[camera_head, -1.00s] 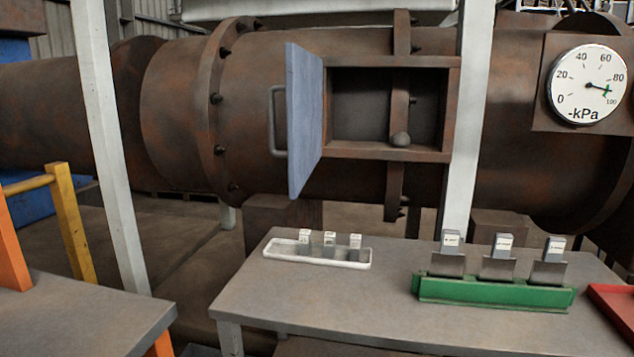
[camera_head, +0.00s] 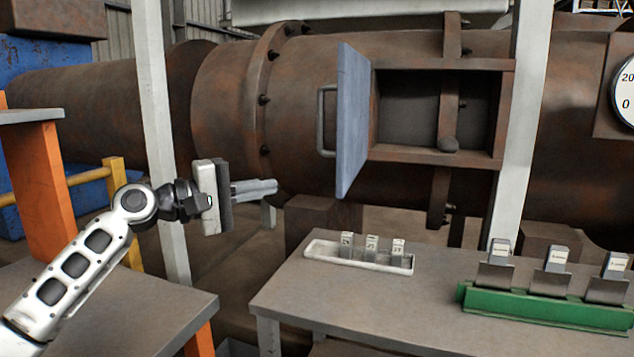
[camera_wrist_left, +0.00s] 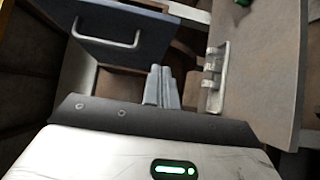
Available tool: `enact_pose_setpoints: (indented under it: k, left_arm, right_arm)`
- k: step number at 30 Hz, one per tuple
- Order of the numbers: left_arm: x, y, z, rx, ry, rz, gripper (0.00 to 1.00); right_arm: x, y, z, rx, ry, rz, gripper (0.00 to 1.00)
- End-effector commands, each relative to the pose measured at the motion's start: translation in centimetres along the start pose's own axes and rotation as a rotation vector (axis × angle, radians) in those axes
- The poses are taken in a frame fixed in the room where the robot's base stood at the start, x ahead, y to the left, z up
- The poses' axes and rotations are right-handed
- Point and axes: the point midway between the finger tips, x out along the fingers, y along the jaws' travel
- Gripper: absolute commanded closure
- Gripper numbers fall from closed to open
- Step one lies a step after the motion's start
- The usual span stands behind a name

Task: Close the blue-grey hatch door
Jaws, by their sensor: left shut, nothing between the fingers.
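The blue-grey hatch door (camera_head: 353,122) stands swung open at the left side of the hatch opening (camera_head: 412,112) in the big rusty pipe. Its grey handle (camera_head: 324,122) is on the door's left face. My left gripper (camera_head: 275,187) is shut and empty. It is left of the door and lower than the handle in the picture, apart from both. In the left wrist view, the shut fingers (camera_wrist_left: 162,88) show below the door (camera_wrist_left: 120,28) and its handle (camera_wrist_left: 108,40). My right gripper is in neither view.
A grey table (camera_head: 350,300) at front right holds a white tray (camera_head: 360,257) with small blocks and a green rack (camera_head: 540,312) with several blocks. A white post (camera_head: 520,120) stands right of the opening. Another post (camera_head: 155,100) stands behind my left arm. A second table (camera_head: 120,310) is below that arm.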

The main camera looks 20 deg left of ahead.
Motion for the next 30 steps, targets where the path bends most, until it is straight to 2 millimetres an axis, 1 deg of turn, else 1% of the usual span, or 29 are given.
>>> enact_pose_setpoints:
  k: [1, 6, 9, 12, 15, 19, 30]
  left_arm:
    - [1.2, 0.5, 0.1, 0.000, -0.003, 0.002, 1.00]
    - [5.0, 0.4, 0.1, 0.001, -0.003, 0.003, 1.00]
    - [7.0, 0.3, 0.1, 0.002, -0.002, 0.000, 1.00]
    - [7.9, 0.2, 1.4, 0.004, -0.002, -0.002, 1.00]
    - [8.7, 0.2, 2.2, 0.004, 0.000, -0.002, 1.00]
    - [9.3, 0.0, 2.7, 0.004, 0.000, -0.002, 1.00]
    - [9.4, -0.1, 2.9, 0.004, 0.001, -0.001, 1.00]
  right_arm:
    - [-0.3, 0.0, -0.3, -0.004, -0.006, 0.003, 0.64]
    - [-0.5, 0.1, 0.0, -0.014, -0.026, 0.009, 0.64]
    - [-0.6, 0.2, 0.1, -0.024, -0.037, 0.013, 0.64]
    - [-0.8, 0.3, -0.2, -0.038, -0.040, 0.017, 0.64]
    - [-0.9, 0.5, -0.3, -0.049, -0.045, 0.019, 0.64]
    - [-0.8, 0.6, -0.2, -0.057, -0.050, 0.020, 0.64]
    - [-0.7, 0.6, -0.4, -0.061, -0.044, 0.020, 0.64]
